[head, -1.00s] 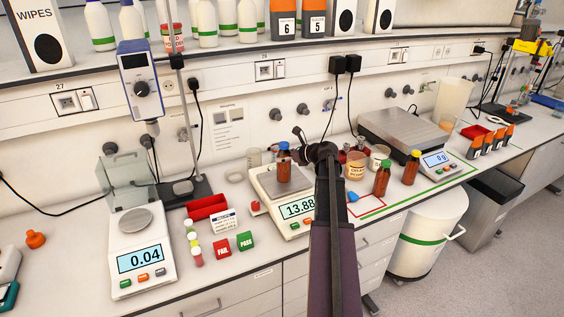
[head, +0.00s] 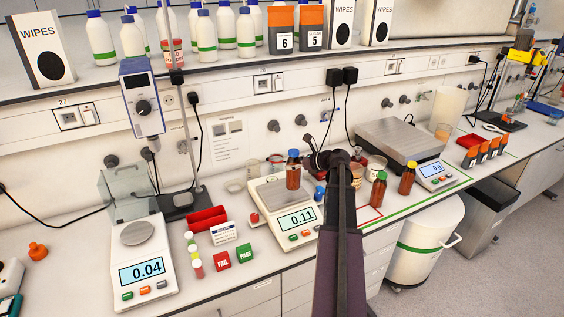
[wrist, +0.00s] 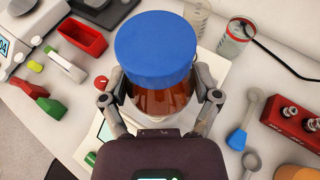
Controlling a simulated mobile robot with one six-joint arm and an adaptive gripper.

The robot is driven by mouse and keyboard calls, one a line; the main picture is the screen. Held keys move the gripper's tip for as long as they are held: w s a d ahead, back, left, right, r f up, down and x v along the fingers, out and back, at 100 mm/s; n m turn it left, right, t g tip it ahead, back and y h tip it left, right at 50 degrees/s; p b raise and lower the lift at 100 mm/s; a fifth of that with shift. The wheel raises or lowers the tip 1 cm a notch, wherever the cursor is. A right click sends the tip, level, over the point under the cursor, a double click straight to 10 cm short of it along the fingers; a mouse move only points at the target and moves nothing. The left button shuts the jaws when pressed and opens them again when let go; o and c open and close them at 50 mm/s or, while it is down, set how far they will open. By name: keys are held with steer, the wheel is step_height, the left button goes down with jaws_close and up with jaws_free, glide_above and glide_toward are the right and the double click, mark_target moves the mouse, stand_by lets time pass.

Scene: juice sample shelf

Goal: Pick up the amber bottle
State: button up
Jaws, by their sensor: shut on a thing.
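The amber bottle (head: 293,176) with a blue cap is upright over the pan of the middle balance (head: 268,193), whose display reads 0.11. In the wrist view the bottle's blue cap (wrist: 155,47) fills the upper middle, with amber glass (wrist: 160,98) below it. My gripper (wrist: 160,90) is shut on the bottle, one finger on each side. In the head view my arm hides most of the gripper. Any gap between the bottle's base and the pan is too small to judge.
A left balance (head: 140,260) reads 0.04. A red tray (head: 207,219) and FAIL (head: 222,260) and PASS (head: 244,253) blocks lie between the balances. A large grey scale (head: 397,138) stands right. In the wrist view a red block with metal pieces (wrist: 295,118) is close at right.

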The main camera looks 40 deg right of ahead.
steer(key=s+d+r, duration=0.1)
steer(key=s+d, duration=0.3)
steer(key=s, duration=0.6)
steer(key=shift+s+d+p, duration=0.15)
steer(key=shift+s+p, duration=0.05)
steer(key=shift+p, duration=0.25)
